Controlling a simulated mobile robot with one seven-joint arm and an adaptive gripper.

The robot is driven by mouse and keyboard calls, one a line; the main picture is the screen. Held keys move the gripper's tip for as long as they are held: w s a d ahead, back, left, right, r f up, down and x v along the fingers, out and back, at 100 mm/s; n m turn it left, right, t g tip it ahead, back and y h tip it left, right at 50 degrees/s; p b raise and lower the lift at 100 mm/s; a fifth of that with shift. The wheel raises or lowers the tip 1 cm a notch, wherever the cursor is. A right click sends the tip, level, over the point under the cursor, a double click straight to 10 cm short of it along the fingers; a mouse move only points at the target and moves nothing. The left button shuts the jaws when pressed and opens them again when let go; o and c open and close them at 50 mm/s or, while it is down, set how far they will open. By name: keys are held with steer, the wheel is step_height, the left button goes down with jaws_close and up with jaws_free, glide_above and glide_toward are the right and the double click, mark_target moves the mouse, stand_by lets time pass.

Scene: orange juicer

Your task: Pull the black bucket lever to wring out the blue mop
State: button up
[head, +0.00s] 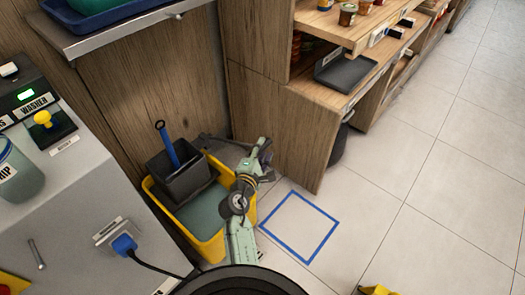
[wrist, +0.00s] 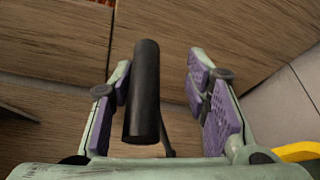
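The yellow bucket (head: 207,252) stands on the floor between the machine and the wooden shelving, with grey-blue water in it. A black wringer (head: 182,182) sits in its back part. The blue mop (head: 168,148) stands tilted in the wringer; only its handle shows and its head is hidden. The black lever (head: 225,141) reaches right from the wringer to my gripper (head: 262,152). In the wrist view the lever's dark round grip (wrist: 143,95) lies between the open fingers of my gripper (wrist: 165,95), close to the left finger and clear of the right one.
A grey machine (head: 85,205) with a blue plug (head: 124,245) and cord stands on the left. Wooden shelves (head: 310,125) rise behind my gripper. A blue taped square (head: 300,226) marks open floor to the right. A yellow object (head: 378,291) lies at the bottom edge.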

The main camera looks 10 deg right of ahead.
steer(key=f+v, duration=0.1)
steer(key=v, duration=0.6)
steer(key=shift+s+a+r, duration=0.15)
steer(key=shift+s+r, duration=0.1)
steer(key=shift+r, duration=0.25)
